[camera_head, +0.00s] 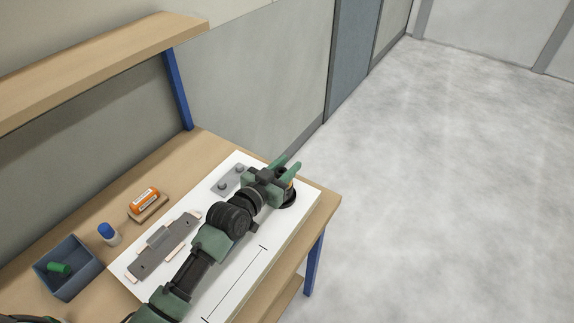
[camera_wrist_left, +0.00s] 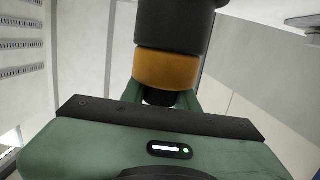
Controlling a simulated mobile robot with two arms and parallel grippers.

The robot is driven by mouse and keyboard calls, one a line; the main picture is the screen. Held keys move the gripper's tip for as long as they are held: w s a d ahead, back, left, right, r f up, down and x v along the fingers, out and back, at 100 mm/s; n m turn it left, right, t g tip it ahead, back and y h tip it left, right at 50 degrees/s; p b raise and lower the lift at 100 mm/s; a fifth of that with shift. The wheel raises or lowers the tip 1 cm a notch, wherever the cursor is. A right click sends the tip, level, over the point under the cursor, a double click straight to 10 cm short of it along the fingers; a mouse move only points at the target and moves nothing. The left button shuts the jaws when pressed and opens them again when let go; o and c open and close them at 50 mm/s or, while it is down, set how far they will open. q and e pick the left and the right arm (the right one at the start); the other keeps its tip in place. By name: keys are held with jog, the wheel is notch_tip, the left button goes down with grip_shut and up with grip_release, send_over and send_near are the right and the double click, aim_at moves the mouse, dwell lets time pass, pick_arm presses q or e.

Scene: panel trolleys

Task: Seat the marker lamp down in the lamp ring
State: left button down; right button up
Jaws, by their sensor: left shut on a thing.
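The marker lamp (camera_wrist_left: 170,70) shows in the left wrist view as a black body with an amber band, between green fingers. My left gripper (camera_head: 287,165) is shut on it at the far right corner of the white sheet. In the head view only slivers of the lamp show past the gripper. A dark round piece (camera_head: 289,201), which looks like the lamp ring, lies just below the gripper. The gripper hides most of it, so I cannot tell whether the lamp touches it. My right gripper is not in view.
On the wooden bench are a grey bracket plate (camera_head: 166,246), a small grey plate with knobs (camera_head: 229,181), an orange cylinder (camera_head: 144,198) on a wooden block, a blue-capped bottle (camera_head: 108,234) and a blue-grey bin (camera_head: 66,286) holding a green piece. A shelf (camera_head: 100,62) overhangs the back.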

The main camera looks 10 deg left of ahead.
aim_at(278, 176)
pick_arm(q)
jog(key=shift+f, duration=0.2)
jog(key=c, duration=1)
grip_release()
jog(key=shift+s+f, duration=0.1)
jog(key=shift+f, duration=0.05)
jog(key=shift+p+v, duration=0.45)
jog(key=shift+v, duration=0.4)
jog(key=shift+p+v, duration=1.45)
jog(key=shift+v, duration=1.5)
jog(key=shift+s+a, duration=0.1)
jog(key=shift+s, duration=0.05)
